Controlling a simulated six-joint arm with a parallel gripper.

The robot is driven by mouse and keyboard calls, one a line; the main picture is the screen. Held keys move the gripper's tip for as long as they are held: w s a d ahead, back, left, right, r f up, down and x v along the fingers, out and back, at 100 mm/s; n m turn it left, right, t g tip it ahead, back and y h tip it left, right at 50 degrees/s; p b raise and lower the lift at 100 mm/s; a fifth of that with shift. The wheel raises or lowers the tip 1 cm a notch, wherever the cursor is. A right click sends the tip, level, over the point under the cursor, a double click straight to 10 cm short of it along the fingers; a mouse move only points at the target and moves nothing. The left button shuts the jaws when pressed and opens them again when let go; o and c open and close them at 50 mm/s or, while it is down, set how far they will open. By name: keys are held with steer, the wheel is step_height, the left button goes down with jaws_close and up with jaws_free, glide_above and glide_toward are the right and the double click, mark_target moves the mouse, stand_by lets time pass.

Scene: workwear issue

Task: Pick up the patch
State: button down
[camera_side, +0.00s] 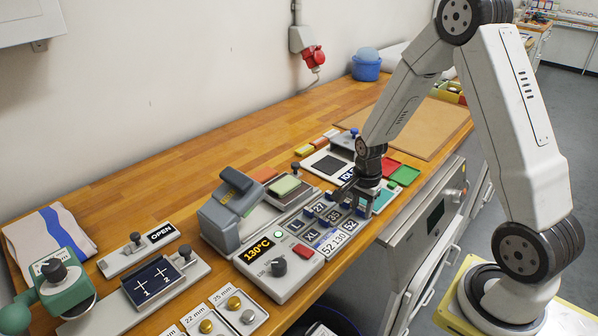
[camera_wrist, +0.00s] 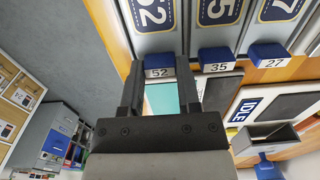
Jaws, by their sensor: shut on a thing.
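My gripper (camera_side: 368,190) is low over the far right end of a grey rack of number patches (camera_side: 318,224). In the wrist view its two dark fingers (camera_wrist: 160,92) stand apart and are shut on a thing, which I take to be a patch. The held thing is mostly hidden, and I cannot read any mark on it. Dark blue number patches lie in the rack lanes, among them a 52 patch (camera_wrist: 153,14) and a 35 patch (camera_wrist: 220,10). Blue end blocks labelled 52, 35 and 27 (camera_wrist: 267,54) close the lanes.
A teal surface (camera_side: 383,199) lies beside the gripper, with red and green trays (camera_side: 405,175) beyond. A heat press (camera_side: 231,212) reading 130°C stands left of the rack. A plate marked IDLE (camera_wrist: 246,109) is close by. The bench's front edge is near the gripper. Bare wood lies along the wall.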

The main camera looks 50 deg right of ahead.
steer(key=shift+r, duration=0.1)
steer(key=shift+r, duration=0.7)
steer(key=s+a+r, duration=0.4)
steer(key=s+r, duration=0.7)
steer(key=s, duration=0.2)
steer(key=shift+s+r, duration=0.2)
steer(key=shift+w, duration=0.1)
stand_by(0.3)
